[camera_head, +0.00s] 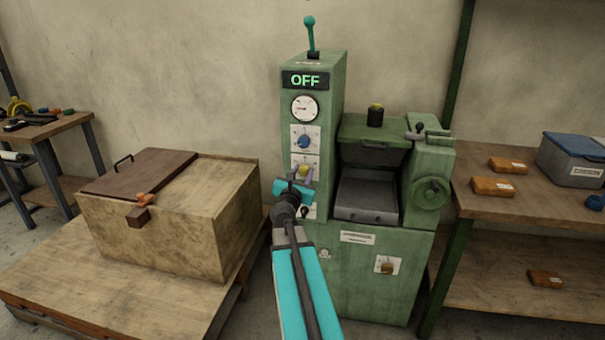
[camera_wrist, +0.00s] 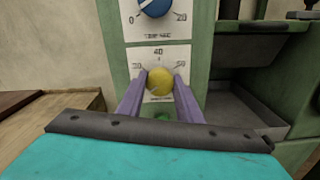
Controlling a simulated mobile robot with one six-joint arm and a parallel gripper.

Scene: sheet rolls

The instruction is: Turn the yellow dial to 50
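The yellow dial (camera_wrist: 160,82) is a round knob on a white plate (camera_wrist: 160,53) on the green machine's column. It also shows in the head view (camera_head: 303,173), partly behind my gripper (camera_head: 292,181). In the wrist view, the two purple fingers of my gripper (camera_wrist: 160,84) lie on the left and right sides of the dial, with no clear gap beside it. The number 40 shows at the top of the plate. The side numbers are partly covered by the fingers. I cannot make out the dial's pointer.
A blue dial (camera_head: 303,141) sits above the yellow one, below a gauge (camera_head: 304,108) and a display (camera_head: 305,80) reading OFF. The machine's open chamber (camera_head: 368,196) and handwheel (camera_head: 431,193) are to the right. A wooden crate (camera_head: 165,225) stands left.

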